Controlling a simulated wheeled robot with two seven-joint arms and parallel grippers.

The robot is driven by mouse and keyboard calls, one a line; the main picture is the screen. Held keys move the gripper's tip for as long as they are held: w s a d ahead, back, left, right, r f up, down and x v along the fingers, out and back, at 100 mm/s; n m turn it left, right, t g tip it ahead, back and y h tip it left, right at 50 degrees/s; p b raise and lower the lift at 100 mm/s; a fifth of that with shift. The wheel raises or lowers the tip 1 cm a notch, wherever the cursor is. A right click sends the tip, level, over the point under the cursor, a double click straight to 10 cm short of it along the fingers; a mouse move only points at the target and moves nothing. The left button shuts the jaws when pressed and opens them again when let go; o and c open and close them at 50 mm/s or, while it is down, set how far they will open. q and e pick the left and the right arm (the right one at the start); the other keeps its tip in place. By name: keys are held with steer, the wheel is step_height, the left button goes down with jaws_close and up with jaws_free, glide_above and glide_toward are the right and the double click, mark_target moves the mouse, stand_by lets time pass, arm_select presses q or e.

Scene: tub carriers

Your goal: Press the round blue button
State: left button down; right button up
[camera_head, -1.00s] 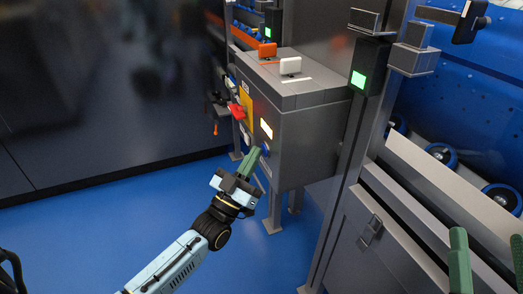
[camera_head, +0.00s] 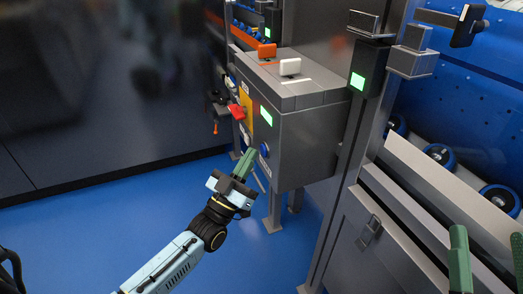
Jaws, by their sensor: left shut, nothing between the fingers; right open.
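The round blue button (camera_head: 264,150) is on the front face of the grey control box (camera_head: 308,145), below a lit green panel (camera_head: 266,116). My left gripper (camera_head: 250,153) is shut and empty. Its green fingertips are just left of the button in the picture, with a small gap between them and the button. My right gripper (camera_head: 488,238) is at the bottom right edge, its two green fingers wide apart and nothing between them.
A red handle (camera_head: 236,111) and a white button (camera_head: 246,139) are on the same box face. White (camera_head: 290,67) and orange (camera_head: 267,51) blocks are on its top. A grey post with a green-lit unit (camera_head: 358,81) stands to the right.

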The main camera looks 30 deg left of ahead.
arm_select(q)
steer(key=s+a+p, duration=0.1)
steer(key=s+a, duration=0.1)
steer(key=s+a+p, duration=0.1)
steer(key=s, duration=0.1)
steer(key=shift+s+a, duration=0.25)
steer(key=shift+a, duration=0.15)
stand_by(0.7)
